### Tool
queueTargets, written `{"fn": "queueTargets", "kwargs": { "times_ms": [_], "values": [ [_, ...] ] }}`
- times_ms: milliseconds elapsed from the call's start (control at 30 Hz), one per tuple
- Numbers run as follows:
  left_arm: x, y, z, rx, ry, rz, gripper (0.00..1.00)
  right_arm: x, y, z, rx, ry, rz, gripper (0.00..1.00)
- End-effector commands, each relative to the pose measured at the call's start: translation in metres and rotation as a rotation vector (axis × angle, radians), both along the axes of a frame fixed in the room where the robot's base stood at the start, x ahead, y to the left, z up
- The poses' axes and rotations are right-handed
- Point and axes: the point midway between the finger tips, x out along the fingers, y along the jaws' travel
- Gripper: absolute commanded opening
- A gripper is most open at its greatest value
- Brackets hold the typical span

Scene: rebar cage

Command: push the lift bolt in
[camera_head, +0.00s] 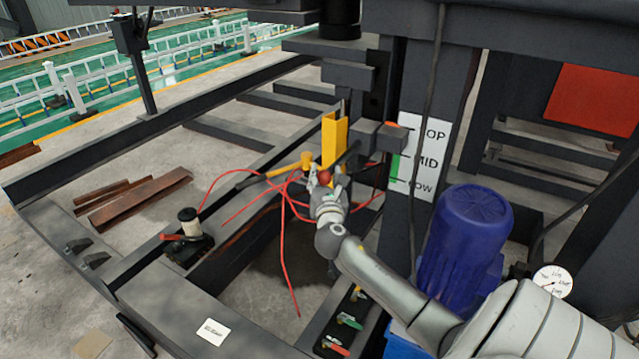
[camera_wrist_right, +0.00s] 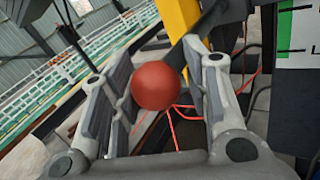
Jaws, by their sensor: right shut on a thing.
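The lift bolt is a dark bar with a red ball knob (camera_head: 324,177) at its near end. Its bar runs up and to the right toward a dark block (camera_head: 368,134) beside the yellow upright (camera_head: 334,140). My right gripper (camera_head: 323,184) is at the knob. In the right wrist view the red ball (camera_wrist_right: 156,86) sits between the two fingers of the gripper (camera_wrist_right: 165,90), which is shut on it. The dark bar (camera_wrist_right: 188,52) runs away behind the ball. How deep the bar sits in the block is hidden. My left gripper is not in view.
A label plate (camera_head: 425,160) with TOP, MID and LOW marks is right of the bolt. A blue motor (camera_head: 467,240) and a gauge (camera_head: 552,282) stand near my right arm. Red hoses (camera_head: 283,235) hang below the gripper. A yellow-and-black bar (camera_head: 275,174) lies to the left.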

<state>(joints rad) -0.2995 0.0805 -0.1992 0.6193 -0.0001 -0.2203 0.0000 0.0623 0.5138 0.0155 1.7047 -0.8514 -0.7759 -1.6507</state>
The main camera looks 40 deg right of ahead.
Motion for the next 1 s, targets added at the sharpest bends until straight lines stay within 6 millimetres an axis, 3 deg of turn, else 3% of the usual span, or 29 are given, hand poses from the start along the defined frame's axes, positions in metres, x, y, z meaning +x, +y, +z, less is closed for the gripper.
{"fn": "queueTargets", "kwargs": {
  "times_ms": [367,400,467,1000],
  "values": [
    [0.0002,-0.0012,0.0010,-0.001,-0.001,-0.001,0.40,0.0049,-0.0069,0.0067,-0.005,-0.012,0.010,0.00],
    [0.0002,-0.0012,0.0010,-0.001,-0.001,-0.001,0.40,0.0048,-0.0070,0.0070,-0.004,-0.012,0.010,0.48],
    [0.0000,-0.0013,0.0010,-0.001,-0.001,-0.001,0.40,0.0048,-0.0071,0.0071,-0.005,-0.012,0.010,0.56],
    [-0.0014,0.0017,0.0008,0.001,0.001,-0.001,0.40,0.0022,-0.0067,0.0025,-0.001,-0.004,0.005,0.57]
  ]
}}
